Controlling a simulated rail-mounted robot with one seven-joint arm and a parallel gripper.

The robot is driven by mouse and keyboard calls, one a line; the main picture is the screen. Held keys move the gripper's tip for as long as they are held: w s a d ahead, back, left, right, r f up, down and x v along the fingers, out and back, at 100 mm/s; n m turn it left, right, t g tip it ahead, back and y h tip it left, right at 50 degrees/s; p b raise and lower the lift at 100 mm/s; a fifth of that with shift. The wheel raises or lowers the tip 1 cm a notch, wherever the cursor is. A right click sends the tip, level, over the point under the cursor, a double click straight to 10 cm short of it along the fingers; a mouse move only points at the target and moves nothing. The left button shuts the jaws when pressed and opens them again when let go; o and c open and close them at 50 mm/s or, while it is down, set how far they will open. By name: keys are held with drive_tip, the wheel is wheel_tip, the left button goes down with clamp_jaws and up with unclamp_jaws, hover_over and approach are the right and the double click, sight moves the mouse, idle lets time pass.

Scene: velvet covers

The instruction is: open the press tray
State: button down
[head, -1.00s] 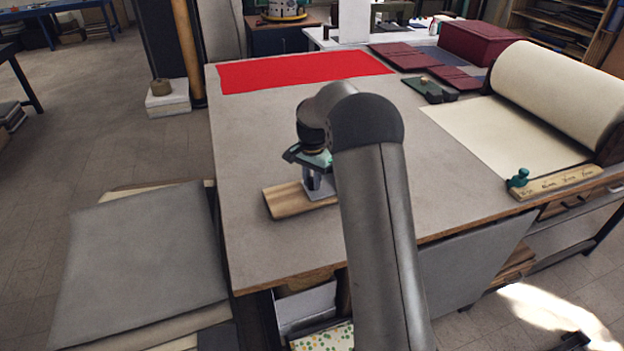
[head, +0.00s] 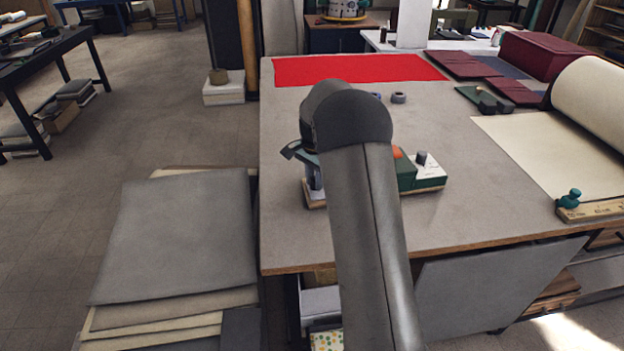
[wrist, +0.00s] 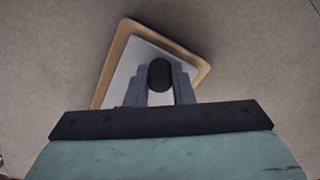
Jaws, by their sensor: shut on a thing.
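A small press stands on the table. Its green and white body (head: 427,173), with a dark knob on top and an orange part, shows right of my arm in the head view. Its wooden base (head: 313,198) shows on the left, under my gripper (head: 315,180). In the wrist view, a pale grey plate that looks like the tray (wrist: 140,58) lies on the wooden base (wrist: 113,62), near its end. A black rounded knob (wrist: 160,74) stands up from the plate. My gripper (wrist: 160,88) is shut on this knob from above. My arm hides the middle of the press.
The grey table (head: 440,215) is mostly clear around the press. A red cloth (head: 355,68) lies at its back. A cream roll (head: 595,100) and maroon covers (head: 515,90) are on the right. Stacked grey boards (head: 175,235) stand beside the table's left edge.

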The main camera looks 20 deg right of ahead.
drive_tip(key=c, duration=1.3)
unclamp_jaws()
drive_tip(key=shift+o, duration=0.2)
drive_tip(key=shift+r, duration=0.1)
wheel_tip(320, 180, up, 17)
drive_tip(key=shift+r+b, duration=0.15)
drive_tip(key=shift+b, duration=0.3)
drive_tip(key=s+a+f+n, duration=0.1)
drive_tip(key=s+a+n, duration=0.25)
drive_tip(key=s, duration=0.45)
drive_tip(key=s+a+f+n, duration=0.1)
drive_tip(key=s+a+n, duration=0.3)
drive_tip(key=s, duration=0.5)
drive_tip(key=s+a+f+n, duration=0.2)
drive_tip(key=s+f, duration=0.3)
drive_tip(key=s, duration=0.4)
drive_tip(key=s+a+f+n, duration=0.3)
drive_tip(key=s+f+n, duration=0.1)
drive_tip(key=s, duration=0.6)
drive_tip(key=shift+s+f+t, duration=0.25)
drive_tip(key=shift+f+t, duration=0.05)
drive_tip(key=shift+f, duration=0.1)
